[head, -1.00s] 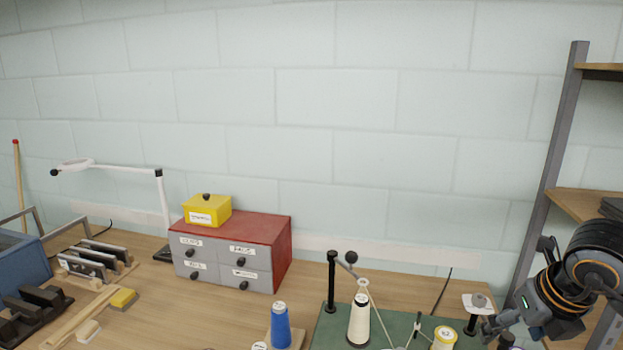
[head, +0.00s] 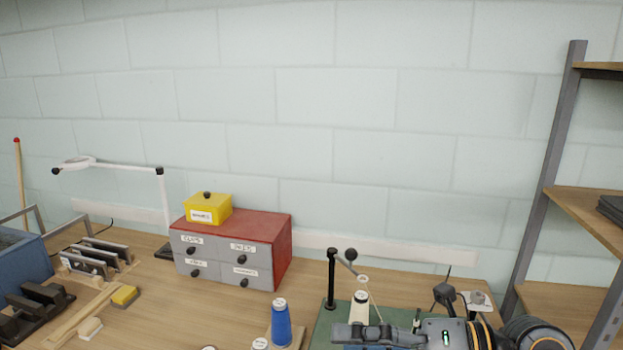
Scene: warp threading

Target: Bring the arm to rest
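My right arm comes in from the lower right. Its gripper (head: 375,335) points left, low over the green board (head: 322,335), and covers the lower part of a cream thread cone (head: 361,310). I see the gripper from the side, so its opening does not show, nor whether it touches the cone. A black post (head: 331,280) with a ball-ended arm stands on the board behind it. My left gripper is out of the picture.
A blue thread cone (head: 281,325) stands left of the board. A red and grey drawer box (head: 282,250) with a yellow box (head: 208,210) on top is farther back. A shelf rack (head: 548,180) stands at the right. Bare wall fills the upper area.

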